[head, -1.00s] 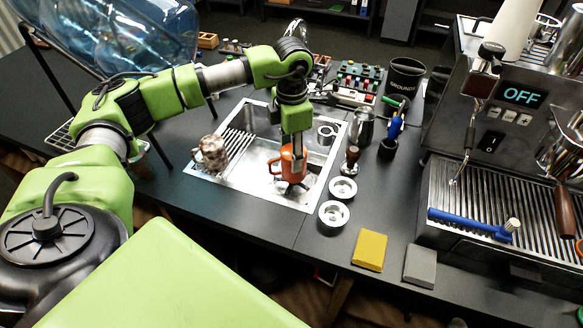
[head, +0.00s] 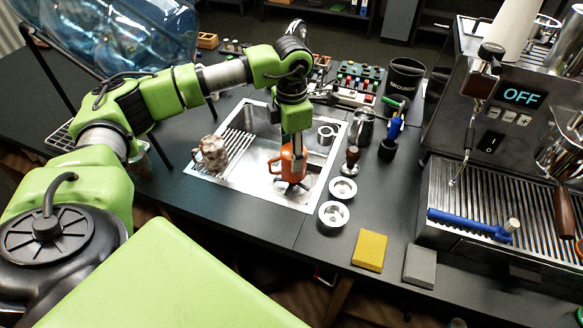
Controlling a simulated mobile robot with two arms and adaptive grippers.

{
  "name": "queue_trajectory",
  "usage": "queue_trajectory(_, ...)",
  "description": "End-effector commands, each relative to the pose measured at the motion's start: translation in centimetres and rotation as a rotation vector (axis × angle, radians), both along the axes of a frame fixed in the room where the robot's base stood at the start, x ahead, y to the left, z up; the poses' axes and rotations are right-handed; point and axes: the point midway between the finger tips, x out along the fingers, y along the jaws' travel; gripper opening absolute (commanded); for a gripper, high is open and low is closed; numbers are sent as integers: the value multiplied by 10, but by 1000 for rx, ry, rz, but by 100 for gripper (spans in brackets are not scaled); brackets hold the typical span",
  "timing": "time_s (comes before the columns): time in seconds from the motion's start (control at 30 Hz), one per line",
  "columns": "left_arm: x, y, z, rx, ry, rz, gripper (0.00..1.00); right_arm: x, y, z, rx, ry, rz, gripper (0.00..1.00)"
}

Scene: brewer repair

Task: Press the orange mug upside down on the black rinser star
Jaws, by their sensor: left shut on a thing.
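The orange mug (head: 285,163) is in the steel sink, right of its middle. My left gripper (head: 298,152) reaches down from above and is shut on the mug. The black rinser star (head: 291,187) shows just under the mug, on the sink floor. The mug covers part of the star. I cannot tell whether the mug's rim touches the star. The mug's handle points left. My right gripper is not in view.
A stained glass mug (head: 211,153) stands at the sink's ribbed left side. Two metal bowls (head: 333,215), a tamper (head: 349,160) and a steel pitcher (head: 362,127) stand right of the sink. Yellow (head: 370,250) and grey (head: 420,266) blocks lie at the front edge. The espresso machine (head: 500,130) fills the right.

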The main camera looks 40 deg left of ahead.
Motion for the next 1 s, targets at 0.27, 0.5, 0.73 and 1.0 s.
queue_trajectory(0.27, 1, 0, 25, -1, -3, 0, 23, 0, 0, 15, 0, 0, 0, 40)
queue_trajectory(0.5, 1, 0, 44, -1, -3, -1, 23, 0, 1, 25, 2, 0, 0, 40)
queue_trajectory(0.73, 1, 0, 59, 0, -2, -1, 23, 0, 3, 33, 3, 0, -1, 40)
queue_trajectory(1.0, 0, 0, 58, -1, -2, 0, 23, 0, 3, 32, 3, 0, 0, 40)
